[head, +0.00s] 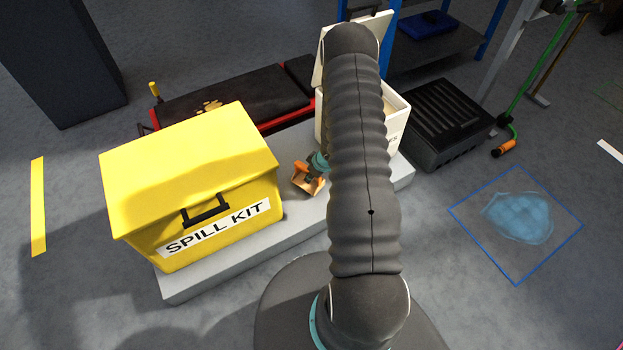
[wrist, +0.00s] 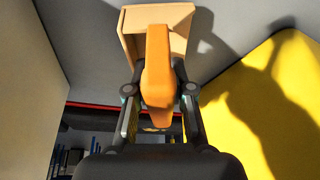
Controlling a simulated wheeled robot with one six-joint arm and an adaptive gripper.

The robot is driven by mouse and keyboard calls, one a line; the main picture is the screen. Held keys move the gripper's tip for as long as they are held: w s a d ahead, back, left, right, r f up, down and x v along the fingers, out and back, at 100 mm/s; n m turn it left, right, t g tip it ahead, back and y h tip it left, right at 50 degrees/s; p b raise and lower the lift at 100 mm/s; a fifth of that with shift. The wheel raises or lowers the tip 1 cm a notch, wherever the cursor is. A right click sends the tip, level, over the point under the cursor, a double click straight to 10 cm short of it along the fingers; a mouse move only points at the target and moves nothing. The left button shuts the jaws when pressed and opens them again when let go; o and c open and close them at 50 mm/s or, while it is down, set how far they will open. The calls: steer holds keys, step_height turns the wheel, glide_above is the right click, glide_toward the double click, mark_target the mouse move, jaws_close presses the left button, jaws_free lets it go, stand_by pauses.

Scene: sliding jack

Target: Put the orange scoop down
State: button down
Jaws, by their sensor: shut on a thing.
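The orange scoop (wrist: 158,55) has an orange handle and a tan, box-like pan. In the wrist view my gripper (wrist: 160,92) is shut on the handle, with one finger on each side. In the head view the scoop (head: 307,179) shows between the yellow spill kit box and the white bin, over the pale grey platform. My gripper (head: 313,173) is partly hidden there behind my arm. The pan appears close to the platform, but I cannot tell whether it touches.
The yellow spill kit box (head: 190,170) stands close on the left, its lid shut. The white bin (head: 400,125) stands open on the right. Both are on the pale grey platform (head: 235,255). A black ribbed case (head: 440,120) and a blue puddle (head: 518,217) in a blue square are further right.

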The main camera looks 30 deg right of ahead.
steer(key=shift+f, duration=0.65)
steer(key=shift+f, duration=0.1)
steer(key=c, duration=1)
jaws_free()
